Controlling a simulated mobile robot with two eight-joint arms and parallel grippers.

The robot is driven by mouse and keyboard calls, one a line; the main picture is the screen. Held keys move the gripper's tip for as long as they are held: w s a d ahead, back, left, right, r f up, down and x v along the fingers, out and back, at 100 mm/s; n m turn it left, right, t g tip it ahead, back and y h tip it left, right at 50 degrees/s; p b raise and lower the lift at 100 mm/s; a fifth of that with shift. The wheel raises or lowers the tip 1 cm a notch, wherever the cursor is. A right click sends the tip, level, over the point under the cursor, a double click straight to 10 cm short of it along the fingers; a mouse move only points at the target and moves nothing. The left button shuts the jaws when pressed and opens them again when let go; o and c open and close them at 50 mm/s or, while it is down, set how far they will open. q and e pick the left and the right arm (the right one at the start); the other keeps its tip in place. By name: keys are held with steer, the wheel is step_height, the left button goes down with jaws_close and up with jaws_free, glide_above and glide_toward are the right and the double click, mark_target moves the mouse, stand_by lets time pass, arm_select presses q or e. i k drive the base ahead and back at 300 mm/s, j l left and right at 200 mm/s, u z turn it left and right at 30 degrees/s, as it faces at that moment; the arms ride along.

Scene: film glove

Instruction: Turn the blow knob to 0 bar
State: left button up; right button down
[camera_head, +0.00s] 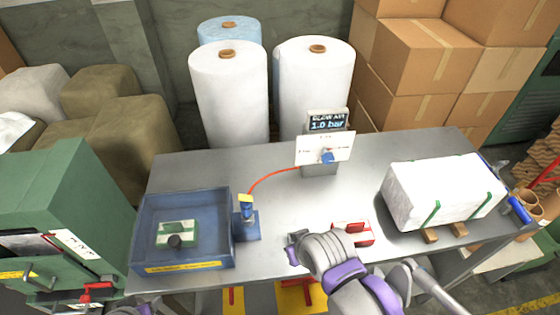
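The blow knob (327,156) is small and blue, on a white dial plate (311,149) at the back middle of the table. The display (327,122) above it reads "BLOW AIR 1.0 bar". The dial's small marks are too small to read. My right gripper (293,246) is over the front middle of the table, below and in front of the knob and well apart from it. Whether its fingers are open is unclear. Only a sliver of my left gripper (146,308) shows at the bottom edge, far from the knob.
An orange hose (270,178) runs from the dial box to a blue stand with a yellow top (247,222). A blue tray (186,200) holds a green-and-white item. A red-and-white block (353,233) lies near my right arm. A white wrapped bundle (440,190) sits right.

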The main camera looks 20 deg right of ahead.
mark_target(328, 159)
steer(key=k+l+z, duration=0.1)
steer(key=z, duration=0.25)
steer(key=k+l+z, duration=0.1)
steer(key=z, duration=0.25)
steer(key=l+z, duration=0.15)
steer(key=z, duration=0.2)
